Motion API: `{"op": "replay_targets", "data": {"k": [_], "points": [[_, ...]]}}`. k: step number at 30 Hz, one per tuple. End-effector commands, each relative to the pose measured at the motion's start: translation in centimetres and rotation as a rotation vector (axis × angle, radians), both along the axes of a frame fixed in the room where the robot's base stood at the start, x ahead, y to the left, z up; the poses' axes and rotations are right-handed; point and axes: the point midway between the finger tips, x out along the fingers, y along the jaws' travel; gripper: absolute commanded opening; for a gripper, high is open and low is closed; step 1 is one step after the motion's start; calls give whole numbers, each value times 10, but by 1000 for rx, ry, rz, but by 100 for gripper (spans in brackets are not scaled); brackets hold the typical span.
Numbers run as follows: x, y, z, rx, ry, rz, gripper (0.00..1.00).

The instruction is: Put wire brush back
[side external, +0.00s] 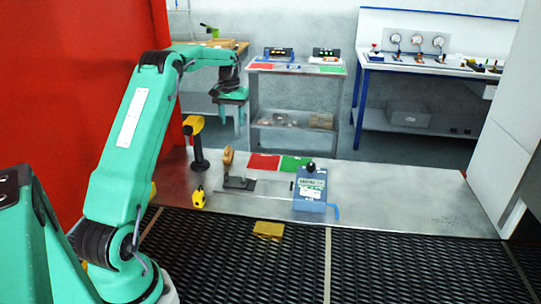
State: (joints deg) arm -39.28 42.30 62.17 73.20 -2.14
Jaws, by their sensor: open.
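I cannot tell for certain which thing is the wire brush. A round tan piece (228,158) stands on edge at a dark bracket (238,183) on the grey metal table, and it may be the brush's head. A small yellow block (268,229) lies on the black mesh belt (290,265) by the table's front edge; its details are too small to read. My gripper (233,101) is raised at the end of my teal arm, above and behind the table items in the picture. It is open and appears empty; its fingers are hard to make out.
A yellow-and-black tool (194,125) stands on a dark post at the table's left. A small yellow-and-black item (198,198) is in front of it. Red (264,161) and green (296,162) pads and a blue box (310,190) stand right. The table's right side is clear.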

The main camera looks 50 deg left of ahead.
Motion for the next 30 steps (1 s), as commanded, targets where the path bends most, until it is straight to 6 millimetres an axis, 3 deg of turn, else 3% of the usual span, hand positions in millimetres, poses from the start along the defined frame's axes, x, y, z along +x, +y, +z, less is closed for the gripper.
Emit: {"op": "replay_targets", "data": {"k": [6,15,22,30], "points": [[2,-60,47,34,-45,-90,48],[-17,-144,96,75,-111,-214,48],[-46,-204,120,101,-165,-306,48],[-91,-267,133,126,-231,-415,48]]}}
